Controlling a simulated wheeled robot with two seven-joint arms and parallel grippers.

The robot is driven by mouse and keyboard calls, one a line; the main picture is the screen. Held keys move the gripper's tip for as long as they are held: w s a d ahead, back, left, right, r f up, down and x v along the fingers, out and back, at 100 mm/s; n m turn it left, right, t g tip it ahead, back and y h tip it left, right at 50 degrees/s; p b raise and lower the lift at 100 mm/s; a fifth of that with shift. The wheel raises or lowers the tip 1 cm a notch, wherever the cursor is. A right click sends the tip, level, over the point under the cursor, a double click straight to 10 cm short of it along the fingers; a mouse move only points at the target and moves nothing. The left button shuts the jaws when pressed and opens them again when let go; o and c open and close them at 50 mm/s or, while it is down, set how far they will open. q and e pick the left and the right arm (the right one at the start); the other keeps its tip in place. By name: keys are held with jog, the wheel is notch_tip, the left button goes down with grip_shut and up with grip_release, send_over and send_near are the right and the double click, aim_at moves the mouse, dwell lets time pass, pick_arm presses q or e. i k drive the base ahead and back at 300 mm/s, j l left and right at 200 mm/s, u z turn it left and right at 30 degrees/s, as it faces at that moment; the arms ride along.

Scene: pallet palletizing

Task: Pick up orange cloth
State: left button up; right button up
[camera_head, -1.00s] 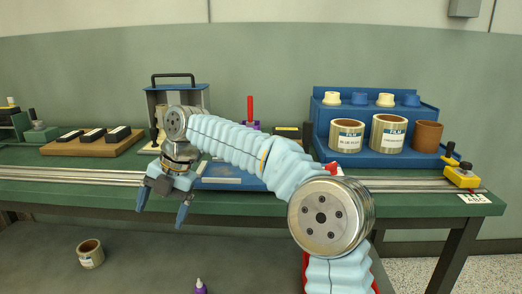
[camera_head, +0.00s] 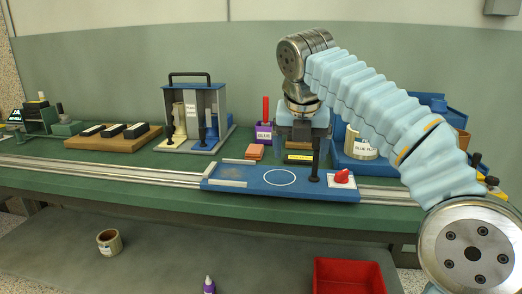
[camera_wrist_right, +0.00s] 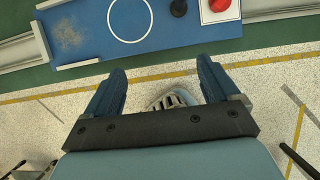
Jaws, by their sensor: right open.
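The orange cloth (camera_head: 255,152) is a small folded square on the green bench, behind the blue plate and beside the purple glue holder. My right gripper (camera_head: 303,143) hangs pointing down, to the right of the cloth in the head view, and apart from it. In the right wrist view the two blue fingers of my right gripper (camera_wrist_right: 162,82) are spread wide with nothing between them. The cloth does not show in the wrist view. My left gripper is not in view.
The blue plate (camera_head: 248,183) with a white circle, black post and red knob (camera_head: 342,176) lies along the rail. The purple glue holder (camera_head: 264,134) stands close to the cloth. A yellow-and-black item (camera_head: 298,158) lies to its right. A red bin (camera_head: 348,278) is below.

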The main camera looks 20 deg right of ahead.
aim_at(254, 152)
jog(key=i, duration=0.95)
